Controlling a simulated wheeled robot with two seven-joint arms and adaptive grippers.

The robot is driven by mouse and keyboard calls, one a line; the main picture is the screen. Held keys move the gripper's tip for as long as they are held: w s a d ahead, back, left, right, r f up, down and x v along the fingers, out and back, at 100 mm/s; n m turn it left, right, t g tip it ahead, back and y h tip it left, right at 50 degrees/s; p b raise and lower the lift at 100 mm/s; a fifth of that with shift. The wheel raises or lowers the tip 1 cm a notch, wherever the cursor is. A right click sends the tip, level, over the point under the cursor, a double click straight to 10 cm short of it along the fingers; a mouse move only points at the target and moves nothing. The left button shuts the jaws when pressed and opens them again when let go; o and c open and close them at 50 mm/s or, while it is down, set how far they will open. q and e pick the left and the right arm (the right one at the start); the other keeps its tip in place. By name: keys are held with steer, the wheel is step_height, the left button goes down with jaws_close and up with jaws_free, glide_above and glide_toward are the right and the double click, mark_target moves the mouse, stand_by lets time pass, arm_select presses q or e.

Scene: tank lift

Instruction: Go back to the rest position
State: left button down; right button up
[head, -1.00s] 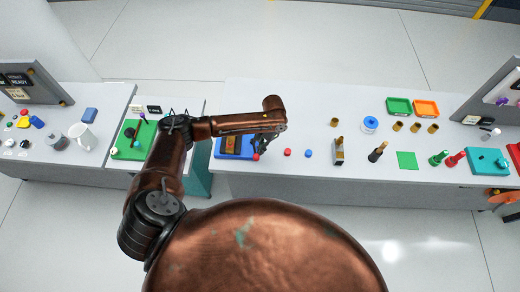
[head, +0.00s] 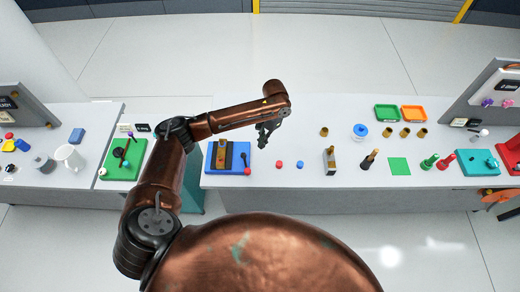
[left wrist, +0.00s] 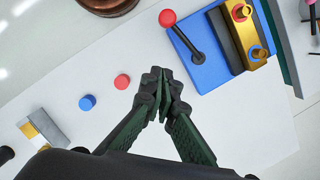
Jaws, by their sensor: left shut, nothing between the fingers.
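My left gripper (head: 265,138) hangs over the white table in the head view, at the end of my copper-coloured arm. It is shut and empty. In the left wrist view its dark fingers (left wrist: 160,98) meet above bare table, apart from everything near them. A blue fixture (head: 226,158) with a gold-and-dark block and a red-knobbed lever lies just left of the gripper; it also shows at the upper right of the left wrist view (left wrist: 208,70). My right gripper is not in view.
A red button (head: 279,164) and a blue button (head: 300,165) sit right of the gripper. A gold-and-grey block (head: 329,160) stands further right. Green (head: 386,113) and orange (head: 413,114) trays are at the back. A green board (head: 124,160) and white mug (head: 69,157) are left.

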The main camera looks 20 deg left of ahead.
arm_select(q)
steer(key=shift+s+r, duration=0.1)
steer(key=shift+r, duration=0.25)
